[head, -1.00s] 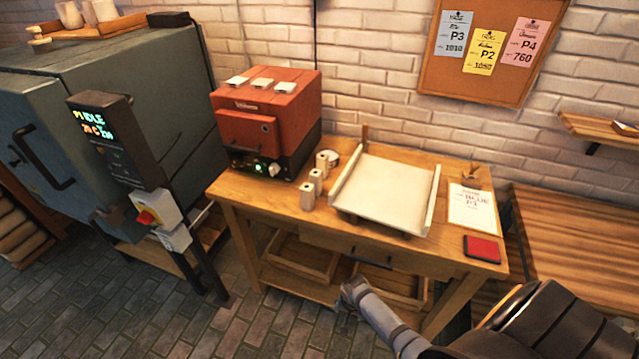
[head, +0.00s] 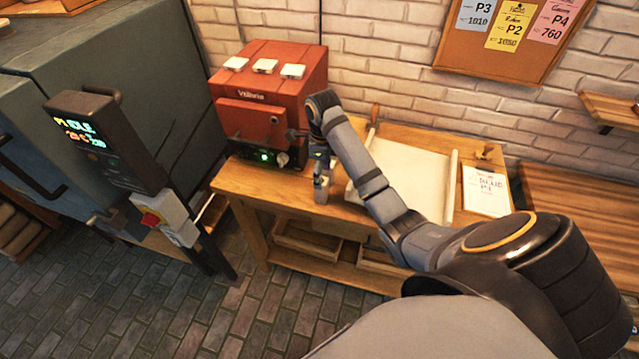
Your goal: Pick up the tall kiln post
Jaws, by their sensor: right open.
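My right gripper (head: 321,170) is open, low over the wooden table beside the red kiln, pointing down. A pale kiln post (head: 321,192) stands upright on the table just below its fingers. I cannot tell whether the fingers are around the post or only above it. The other posts of the row are hidden behind my gripper and arm, so I cannot compare heights. My left gripper is not in view.
The small red kiln (head: 262,100) stands left of the gripper. A white board (head: 412,172) lies to the right, partly behind my arm. A paper card (head: 485,191) lies at the table's right. A large grey kiln (head: 120,60) stands at far left.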

